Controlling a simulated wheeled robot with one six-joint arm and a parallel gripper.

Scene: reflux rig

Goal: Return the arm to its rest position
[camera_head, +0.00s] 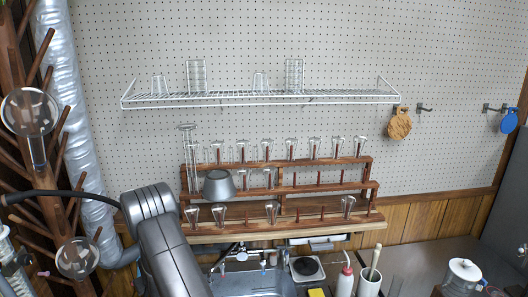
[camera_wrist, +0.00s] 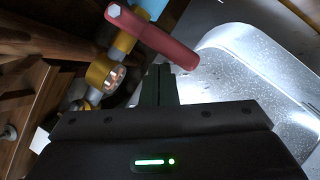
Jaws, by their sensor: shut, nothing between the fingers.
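My arm (camera_head: 168,240) rises from the bottom of the head view, bent at its grey elbow, left of the wooden rack. My gripper is not seen in the head view. In the wrist view my gripper (camera_wrist: 160,82) points past a red-handled brass fitting (camera_wrist: 108,72), with its narrow dark fingers together and nothing seen between them. The red handle (camera_wrist: 152,38) lies just beyond the fingertips in the picture; I cannot tell whether they touch. A pale speckled sink basin (camera_wrist: 285,70) lies to the right.
A wooden rack (camera_head: 285,222) holds several upturned glasses, with a grey cup-shaped thing (camera_head: 219,184) at its left. A wire shelf (camera_head: 260,99) hangs above. A peg stand with flasks (camera_head: 30,112) is left. A white bottle (camera_head: 345,280) and a jar (camera_head: 462,275) stand on the counter.

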